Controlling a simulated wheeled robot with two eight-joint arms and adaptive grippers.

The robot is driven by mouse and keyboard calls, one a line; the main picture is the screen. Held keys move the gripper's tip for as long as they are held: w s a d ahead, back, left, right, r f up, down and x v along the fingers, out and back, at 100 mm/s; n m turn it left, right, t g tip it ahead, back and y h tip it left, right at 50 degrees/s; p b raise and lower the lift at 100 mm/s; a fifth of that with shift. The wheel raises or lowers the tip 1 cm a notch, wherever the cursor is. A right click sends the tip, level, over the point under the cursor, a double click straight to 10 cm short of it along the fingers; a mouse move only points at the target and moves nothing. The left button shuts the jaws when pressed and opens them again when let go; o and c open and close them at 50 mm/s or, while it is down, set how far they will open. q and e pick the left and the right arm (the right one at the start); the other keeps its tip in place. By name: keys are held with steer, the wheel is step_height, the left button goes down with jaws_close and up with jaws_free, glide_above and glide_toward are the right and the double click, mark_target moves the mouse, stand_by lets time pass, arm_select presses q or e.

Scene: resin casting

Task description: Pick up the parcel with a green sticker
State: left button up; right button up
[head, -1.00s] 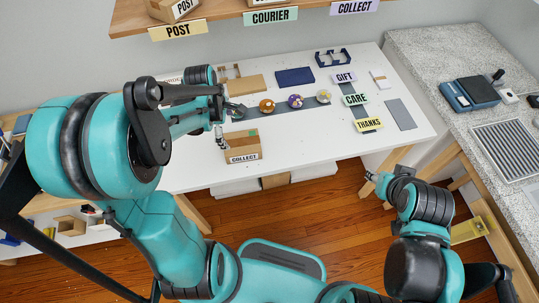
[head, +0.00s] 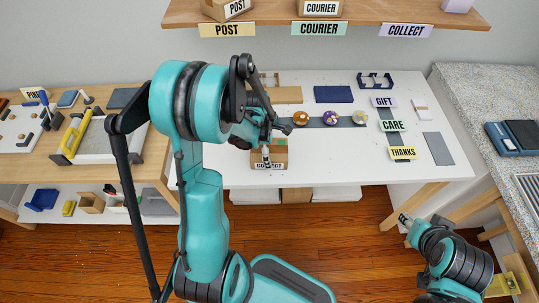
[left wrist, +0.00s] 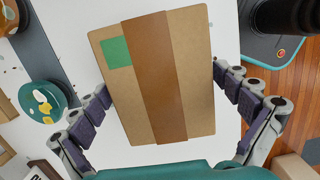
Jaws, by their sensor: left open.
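The brown cardboard parcel (head: 278,160) stands on the white table, with a COLLECT label on its front. In the left wrist view its top (left wrist: 190,75) shows a darker tape strip and a green sticker (left wrist: 116,52) at the upper left corner. My left gripper (head: 267,152) is over the parcel and hides part of it in the head view. In the left wrist view its fingers are spread, one on each side of the parcel, and do not hold it; how low they reach is unclear. My right gripper (head: 404,219) is low, in front of the table's right part.
Round coloured pieces (head: 330,118) lie on a grey strip right of the parcel. GIFT, CARE and THANKS (head: 403,153) signs stand farther right. A shelf (head: 270,18) with boxes hangs above the back. A wooden bench (head: 150,155) is at left, a stone counter (head: 500,90) at right.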

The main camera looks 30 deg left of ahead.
arm_select(q)
steer(key=shift+r, duration=0.1)
steer(key=c, duration=1.3)
